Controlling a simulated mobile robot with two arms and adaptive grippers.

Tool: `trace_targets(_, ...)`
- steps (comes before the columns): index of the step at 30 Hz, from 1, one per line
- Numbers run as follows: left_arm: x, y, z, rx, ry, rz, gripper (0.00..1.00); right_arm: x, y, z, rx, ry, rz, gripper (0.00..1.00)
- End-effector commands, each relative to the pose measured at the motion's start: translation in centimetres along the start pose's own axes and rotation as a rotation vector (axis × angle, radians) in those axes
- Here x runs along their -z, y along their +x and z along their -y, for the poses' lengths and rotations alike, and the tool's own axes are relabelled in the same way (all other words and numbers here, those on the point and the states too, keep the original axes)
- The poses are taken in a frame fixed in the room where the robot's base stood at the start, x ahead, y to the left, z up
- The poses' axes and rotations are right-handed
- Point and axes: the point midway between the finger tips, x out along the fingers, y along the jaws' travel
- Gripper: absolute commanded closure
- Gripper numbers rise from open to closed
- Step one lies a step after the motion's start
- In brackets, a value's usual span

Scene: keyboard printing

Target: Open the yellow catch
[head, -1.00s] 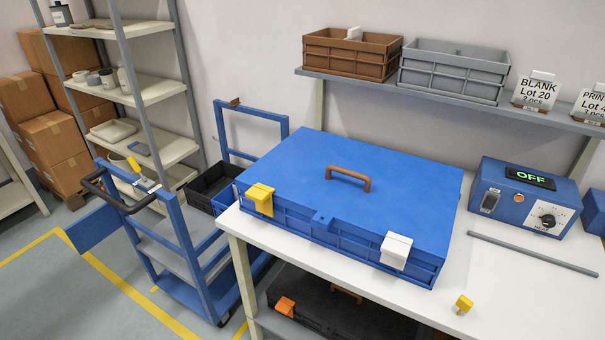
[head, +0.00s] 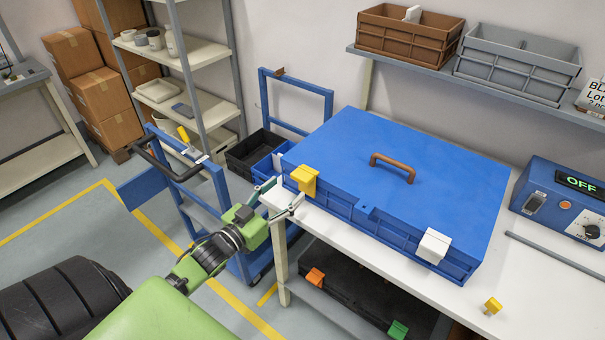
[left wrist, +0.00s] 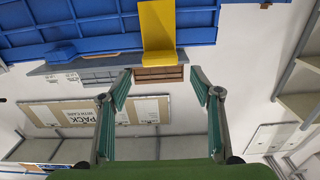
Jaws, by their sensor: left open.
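The yellow catch (head: 304,180) is on the front left of the large blue case (head: 345,150), folded over the lid edge. It also shows in the left wrist view (left wrist: 157,28), ahead of the fingers. A white catch (head: 433,246) is on the front right of the case. My left gripper (head: 281,198) is open and empty just in front and left of the yellow catch. In the left wrist view its two fingers (left wrist: 160,88) stand wide apart, with the catch centred beyond them and no contact visible. My right gripper is not in view.
The case lies shut on a white table (head: 405,288), with a brown handle (head: 392,165) on top. A small yellow block (head: 492,305) and a grey rod (head: 555,258) lie to the right. A blue cart (head: 205,205) stands left of the table, close to my left arm.

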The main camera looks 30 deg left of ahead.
Motion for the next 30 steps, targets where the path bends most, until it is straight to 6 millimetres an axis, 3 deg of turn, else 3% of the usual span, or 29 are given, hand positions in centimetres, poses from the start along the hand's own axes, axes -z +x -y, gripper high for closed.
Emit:
trace_targets(6,0.3,4.0,0.1,0.001,-0.001,-0.002,0.42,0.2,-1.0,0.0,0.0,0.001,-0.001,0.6)
trace_targets(12,0.1,6.7,0.0,0.001,0.0,0.0,0.42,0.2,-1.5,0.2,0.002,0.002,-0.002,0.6)
trace_targets(26,-0.1,7.9,0.0,0.0,0.0,0.001,0.42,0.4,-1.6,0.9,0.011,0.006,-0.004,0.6)
trace_targets(27,-0.1,7.9,0.0,0.0,0.0,0.001,0.44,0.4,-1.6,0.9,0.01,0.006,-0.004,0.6)
trace_targets(30,-0.1,7.9,0.0,0.0,0.0,0.001,0.7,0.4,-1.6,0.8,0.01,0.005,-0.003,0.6)
